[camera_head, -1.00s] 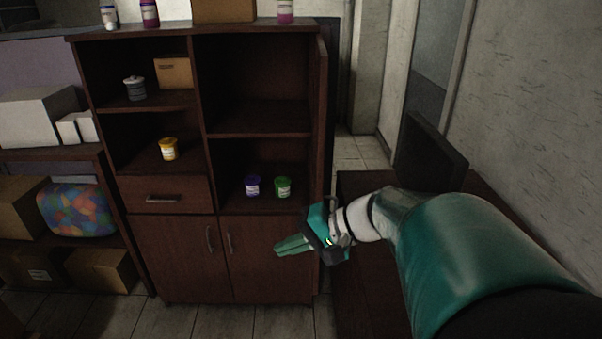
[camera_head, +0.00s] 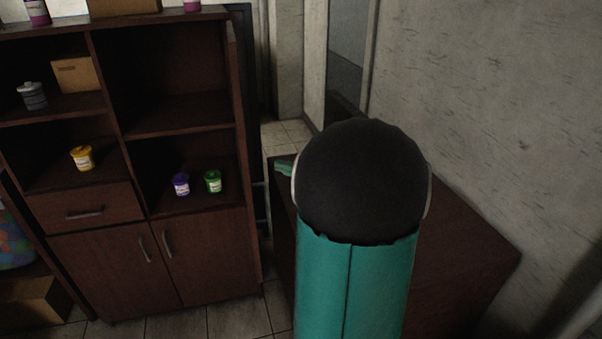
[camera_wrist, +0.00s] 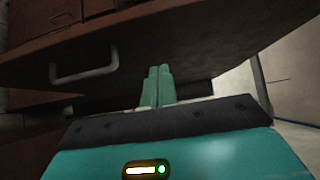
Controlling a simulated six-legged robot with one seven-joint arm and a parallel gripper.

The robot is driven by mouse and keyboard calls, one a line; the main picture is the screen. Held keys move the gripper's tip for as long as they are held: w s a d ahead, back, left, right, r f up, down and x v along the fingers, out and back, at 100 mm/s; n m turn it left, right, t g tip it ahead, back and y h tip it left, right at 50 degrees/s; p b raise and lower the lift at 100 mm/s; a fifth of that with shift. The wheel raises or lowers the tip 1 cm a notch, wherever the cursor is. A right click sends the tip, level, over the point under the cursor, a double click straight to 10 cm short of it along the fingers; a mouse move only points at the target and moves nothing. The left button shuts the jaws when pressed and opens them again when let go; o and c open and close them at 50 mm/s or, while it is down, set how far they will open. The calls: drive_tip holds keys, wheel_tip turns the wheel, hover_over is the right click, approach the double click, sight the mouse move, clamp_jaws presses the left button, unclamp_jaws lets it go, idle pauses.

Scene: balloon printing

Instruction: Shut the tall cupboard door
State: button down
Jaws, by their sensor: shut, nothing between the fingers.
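The dark brown cupboard (camera_head: 140,70) stands left of centre in the head view. Its tall upper-right compartment is uncovered. The tall door (camera_head: 237,105) shows almost edge-on along the right side, swung outward. My gripper (camera_wrist: 157,72) is shut and empty in the wrist view, fingers together before a dark brown panel (camera_wrist: 190,45). A metal handle (camera_wrist: 85,73) is on the left there; I cannot tell which door it belongs to. Whether the fingers touch the panel is unclear. In the head view my arm hides most of the gripper; only a teal bit shows.
Purple (camera_head: 181,184) and green (camera_head: 213,181) pots stand in the tall compartment, a yellow pot (camera_head: 82,158) on a left shelf. A low brown table (camera_head: 460,245) stands to the right, with a wall behind.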

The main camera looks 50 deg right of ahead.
drive_tip(key=shift+w+a, duration=0.9)
drive_tip(key=shift+w, duration=0.2)
drive_tip(key=shift+w+a, duration=0.85)
drive_tip(key=shift+w, duration=0.25)
drive_tip(key=shift+w+a, duration=0.1)
